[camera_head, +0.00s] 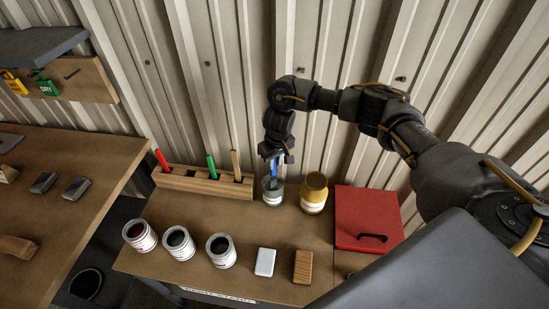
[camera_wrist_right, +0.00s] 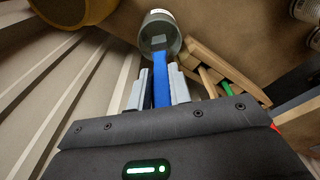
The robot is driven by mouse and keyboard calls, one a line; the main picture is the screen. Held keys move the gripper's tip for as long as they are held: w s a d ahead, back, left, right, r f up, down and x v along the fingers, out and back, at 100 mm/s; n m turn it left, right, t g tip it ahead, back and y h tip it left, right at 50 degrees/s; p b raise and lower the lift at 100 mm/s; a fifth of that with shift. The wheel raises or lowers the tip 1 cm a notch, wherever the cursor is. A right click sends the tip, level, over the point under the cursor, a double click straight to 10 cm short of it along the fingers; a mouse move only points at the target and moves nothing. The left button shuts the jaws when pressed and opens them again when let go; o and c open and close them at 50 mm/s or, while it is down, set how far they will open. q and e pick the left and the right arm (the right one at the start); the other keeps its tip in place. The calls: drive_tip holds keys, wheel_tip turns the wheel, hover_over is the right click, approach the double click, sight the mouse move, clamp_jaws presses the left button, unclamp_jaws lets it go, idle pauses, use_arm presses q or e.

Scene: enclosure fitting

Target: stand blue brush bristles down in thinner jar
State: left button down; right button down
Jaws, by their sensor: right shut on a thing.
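The blue brush (camera_wrist_right: 160,82) is in my right gripper (camera_head: 276,158), which is shut on its handle. In the right wrist view the brush runs from between the fingers (camera_wrist_right: 157,90) to the mouth of the glass thinner jar (camera_wrist_right: 161,30). In the head view the gripper is directly above the thinner jar (camera_head: 272,191), and a bit of the blue handle (camera_head: 274,168) shows below the fingers. The brush's lower end is inside the jar mouth. I cannot tell whether it touches the bottom. My left gripper is not in view.
A wooden brush rack (camera_head: 205,184) with red, green and plain-handled brushes stands left of the jar. A yellow jar (camera_head: 314,193) is close on the right, then a red case (camera_head: 367,217). Several paint cans (camera_head: 179,243), a white block (camera_head: 265,262) and a wooden block (camera_head: 303,266) are in front.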

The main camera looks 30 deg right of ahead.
drive_tip(key=shift+f+b, duration=0.55)
drive_tip(key=shift+f, duration=1.15)
drive_tip(key=shift+w, duration=0.1)
drive_tip(key=c, duration=1.2)
unclamp_jaws()
drive_tip(key=shift+r, duration=0.1)
wheel_tip(320, 180, up, 10)
drive_tip(key=r, duration=0.1)
hover_over(274, 170)
drive_tip(key=s, duration=0.1)
drive_tip(key=shift+s+d+f+p, duration=0.1)
drive_tip(key=shift+s+f+p, duration=0.15)
drive_tip(key=shift+p, duration=0.2)
